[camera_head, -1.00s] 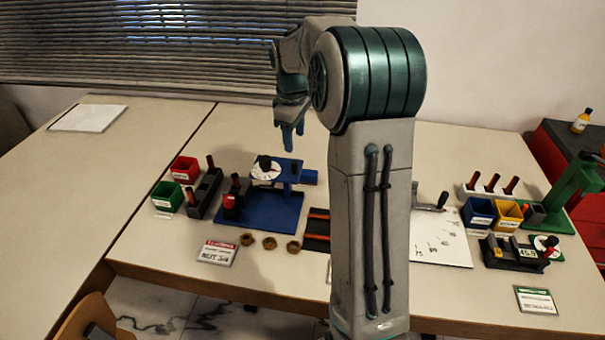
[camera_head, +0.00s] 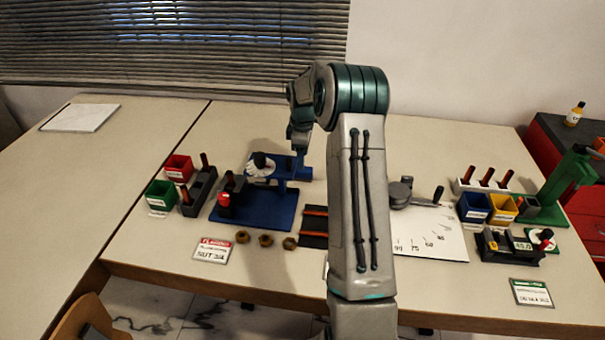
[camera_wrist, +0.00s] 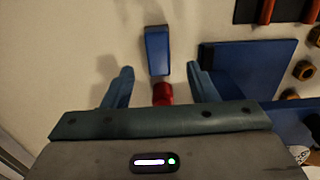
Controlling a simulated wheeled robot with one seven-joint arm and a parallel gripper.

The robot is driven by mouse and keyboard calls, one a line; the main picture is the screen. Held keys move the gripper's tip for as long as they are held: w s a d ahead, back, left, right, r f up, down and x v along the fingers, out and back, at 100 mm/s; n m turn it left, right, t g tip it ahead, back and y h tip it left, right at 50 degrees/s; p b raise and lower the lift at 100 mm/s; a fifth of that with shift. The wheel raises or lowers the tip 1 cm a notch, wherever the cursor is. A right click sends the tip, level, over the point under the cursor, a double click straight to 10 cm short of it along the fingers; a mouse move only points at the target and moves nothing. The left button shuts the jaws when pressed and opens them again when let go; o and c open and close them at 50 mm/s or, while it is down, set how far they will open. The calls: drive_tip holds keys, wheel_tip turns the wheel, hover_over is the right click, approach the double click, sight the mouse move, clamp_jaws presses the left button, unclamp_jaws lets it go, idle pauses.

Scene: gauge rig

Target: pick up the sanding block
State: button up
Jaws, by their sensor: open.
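A blue block (camera_wrist: 157,50), which looks like the sanding block, lies on the table in the wrist view. It also shows in the head view (camera_head: 304,173), just right of the blue stand and partly behind my arm. A red round piece (camera_wrist: 163,93) shows at its lower end; I cannot tell whether they touch. My gripper (camera_wrist: 160,72) is open and empty, one finger on each side of the block's lower end in the picture, apart from it. In the head view my gripper (camera_head: 300,151) hangs above the stand's right end; its fingers are small there.
The blue stand's base plate (camera_head: 262,212) is close beside the block. Several brown nuts (camera_head: 265,240) and a dark mat with orange strips (camera_head: 313,238) lie nearer. Red (camera_head: 178,165) and green bins (camera_head: 160,193) stand left. A white dial sheet (camera_head: 432,243) lies right.

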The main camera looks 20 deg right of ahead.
sight(303, 173)
drive_tip(key=shift+w+d+f+p, duration=0.1)
drive_tip(key=shift+f+p, duration=0.1)
drive_tip(key=shift+f, duration=1.2)
drive_tip(key=shift+d+f+p, duration=0.1)
drive_tip(key=shift+f+p, duration=0.1)
drive_tip(key=shift+f, duration=1.15)
drive_tip(key=c, duration=1.1)
